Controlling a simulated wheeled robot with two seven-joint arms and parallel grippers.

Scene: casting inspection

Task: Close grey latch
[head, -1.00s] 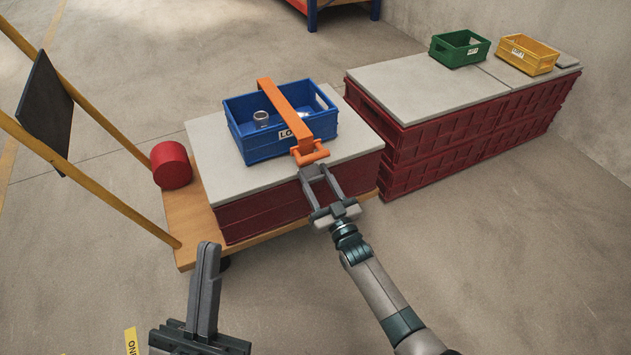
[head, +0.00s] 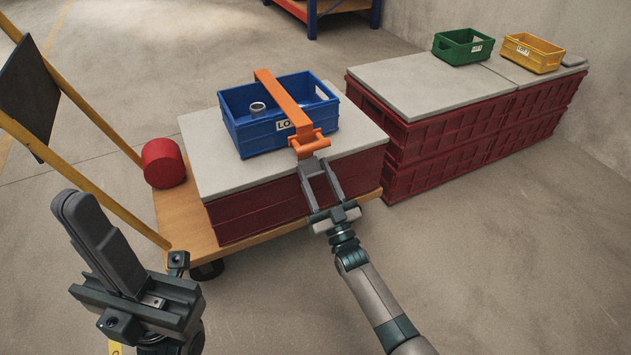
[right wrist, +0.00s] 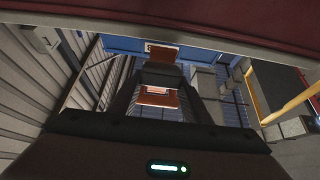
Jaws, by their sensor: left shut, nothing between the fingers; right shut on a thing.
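An orange strap-like bar (head: 280,97) lies across the top of the blue crate (head: 262,144), and its near end carries an orange handle (head: 312,147) hanging over the crate's front. My right gripper (head: 315,162) is shut on this orange handle at the front of the crate. Orange pieces also show between its fingers in the right wrist view (right wrist: 158,97). The only latch-like part I can make out is orange; I see no separate grey latch. My left gripper (head: 82,210) is shut and empty, raised at the lower left, well apart from the crate.
The blue crate holds a metal ring-like part (head: 258,108) and stands on a grey board (head: 215,185) over red crates on a wooden trolley (head: 185,232). A red cylinder (head: 163,163) sits beside them. Green (head: 460,48) and yellow (head: 533,55) crates stand at the right back.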

